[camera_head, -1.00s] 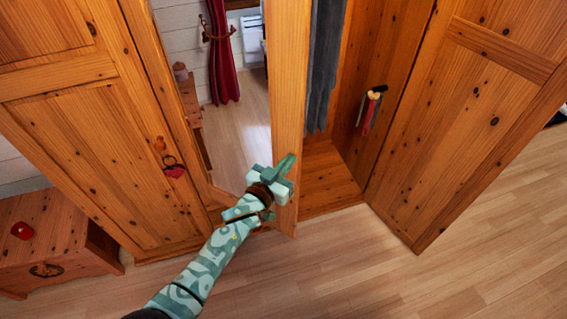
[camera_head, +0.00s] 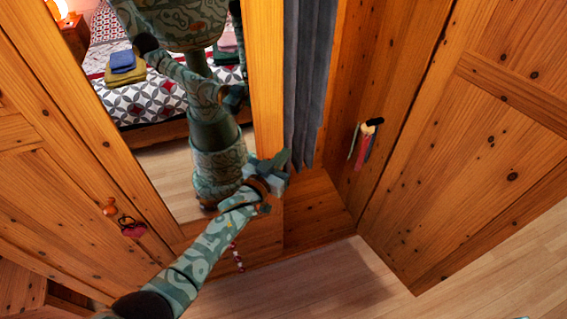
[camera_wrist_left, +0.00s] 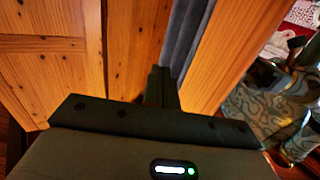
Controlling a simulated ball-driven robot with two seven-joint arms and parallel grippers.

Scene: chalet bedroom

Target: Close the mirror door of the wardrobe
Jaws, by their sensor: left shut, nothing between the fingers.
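The mirror door (camera_head: 266,85) of the wardrobe stands partly open, its mirror reflecting my body and a bed. My left gripper (camera_head: 281,171) is shut and empty, at the lower part of the door's free edge. My right gripper is not seen directly.
Grey clothing (camera_head: 305,85) hangs inside the wardrobe, beyond the mirror door. Another wooden door (camera_head: 470,150) stands open at the right. A hanger-like item with coloured pieces (camera_head: 365,145) hangs on the inner wall. A red heart ornament (camera_head: 134,230) hangs at the left. The floor (camera_head: 330,285) in front is clear.

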